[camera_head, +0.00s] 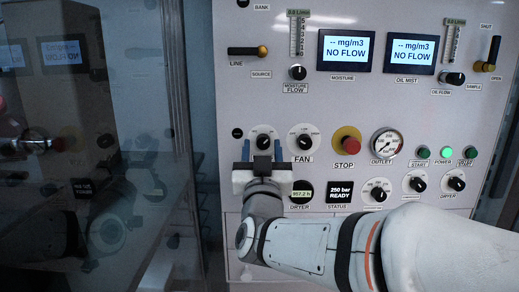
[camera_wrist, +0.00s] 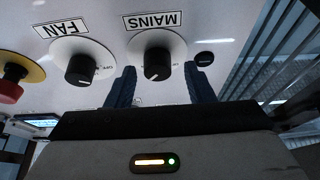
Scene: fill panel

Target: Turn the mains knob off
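The mains knob (camera_wrist: 157,66) is black on a round white dial under an upside-down MAINS label (camera_wrist: 158,20) in the wrist view. A small pale mark shows on the knob's lower edge; I cannot read the setting surely. In the head view the knob (camera_head: 263,141) sits at the panel's left side, with its label hidden behind my gripper. My gripper (camera_head: 262,147) is open, with one blue finger on each side of the knob. In the wrist view the fingertips (camera_wrist: 160,72) flank the dial with gaps. I cannot tell whether they reach past the knob's face.
The fan knob (camera_head: 304,142) is close on the right, then the red stop button (camera_head: 346,145) and outlet gauge (camera_head: 387,143). A dryer display (camera_head: 301,192) sits just below right. The green power light (camera_head: 447,153) is lit. A glass pane (camera_head: 100,150) stands at the left.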

